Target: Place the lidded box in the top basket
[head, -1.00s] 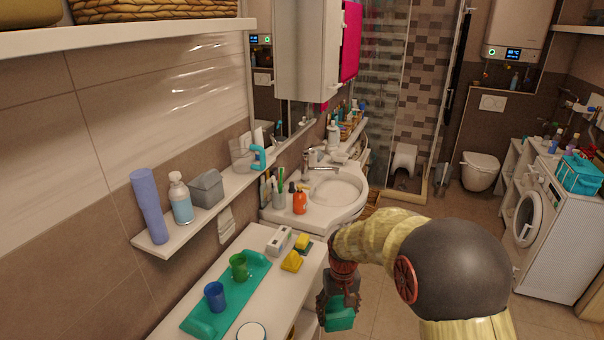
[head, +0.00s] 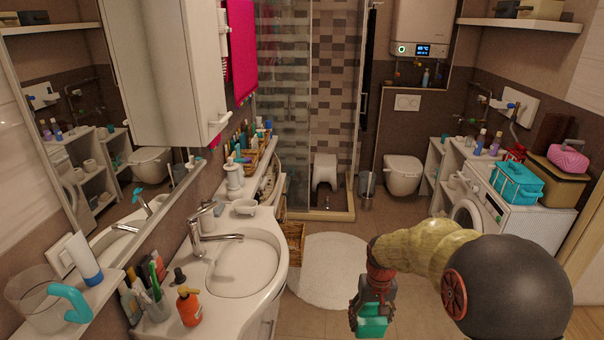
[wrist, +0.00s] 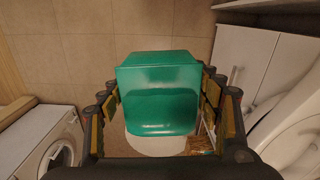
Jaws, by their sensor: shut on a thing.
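A green box (head: 373,319) is held in my gripper (head: 371,298), low in front of the sink unit and above the floor. In the wrist view the green box (wrist: 158,85) sits between the two fingers (wrist: 160,115), with a line across it where a lid may meet the body. A brown wicker basket (head: 292,238) stands low beyond the sink cabinet, mostly hidden by its edge. Part of a wicker surface (wrist: 202,145) also shows below the box in the wrist view. I cannot tell which basket is the top one.
The sink counter (head: 262,224) with bottles is at the left. A round white rug (head: 322,262) lies on the open floor ahead. A washing machine (head: 475,215) with a teal basket (head: 517,184) on it stands at the right.

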